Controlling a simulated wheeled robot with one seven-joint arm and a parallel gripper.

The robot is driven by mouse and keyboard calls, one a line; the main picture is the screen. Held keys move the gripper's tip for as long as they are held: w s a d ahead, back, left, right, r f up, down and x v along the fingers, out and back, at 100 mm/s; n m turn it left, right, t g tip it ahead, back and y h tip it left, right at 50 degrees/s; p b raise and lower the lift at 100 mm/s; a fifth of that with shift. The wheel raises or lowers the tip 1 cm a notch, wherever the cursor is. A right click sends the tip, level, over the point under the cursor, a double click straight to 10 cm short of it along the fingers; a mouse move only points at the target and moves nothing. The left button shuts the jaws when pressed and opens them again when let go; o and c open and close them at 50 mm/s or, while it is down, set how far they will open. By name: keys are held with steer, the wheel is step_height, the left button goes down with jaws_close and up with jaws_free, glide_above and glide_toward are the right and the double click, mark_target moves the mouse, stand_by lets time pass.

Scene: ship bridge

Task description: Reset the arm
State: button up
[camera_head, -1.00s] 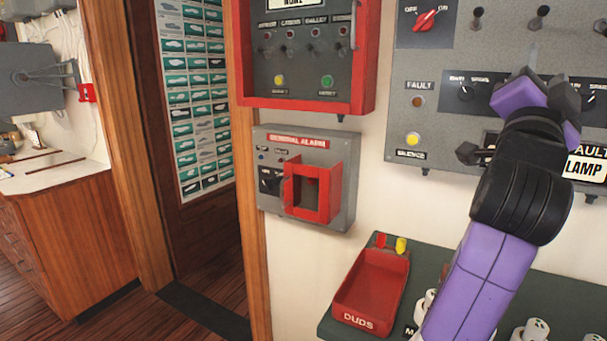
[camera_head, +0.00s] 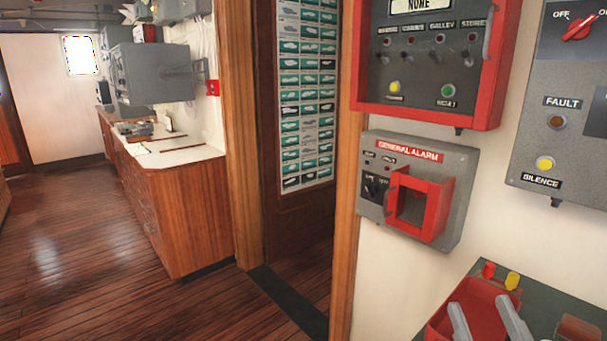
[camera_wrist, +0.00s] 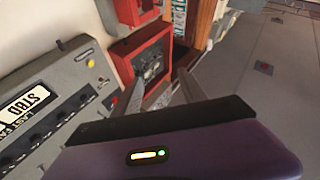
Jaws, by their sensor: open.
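My gripper (camera_head: 476,302) shows at the bottom right of the head view as two grey fingers, spread apart. They appear in front of the red tray (camera_head: 440,326). In the wrist view the fingers of my gripper (camera_wrist: 155,88) are also apart, with nothing seen held between them. The rest of my arm is mostly out of the head view. The purple gripper body fills the bottom of the wrist view.
The general alarm box (camera_head: 450,190) with its red frame is on the wall above the tray. A red-edged panel (camera_head: 437,115) and a grey fault panel (camera_head: 555,148) hang higher. A doorway and open wooden floor (camera_head: 110,250) lie left. A labelled grey panel (camera_wrist: 75,75) is at left in the wrist view.

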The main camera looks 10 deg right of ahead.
steer(key=s+a+f+g+y, duration=0.2)
steer(key=s+a+f, duration=0.3)
steer(key=s+f, duration=0.4)
steer(key=s+a+f+g+y+p, duration=0.1)
steer(key=s+a+f+g, duration=0.4)
steer(key=s+f, duration=0.5)
steer(key=s+y, duration=0.1)
steer(key=s, duration=0.3)
steer(key=shift+a+g+y, duration=0.2)
steer(key=shift+g+y, duration=0.1)
steer(key=shift+y, duration=0.1)
steer(key=shift+c, duration=0.2)
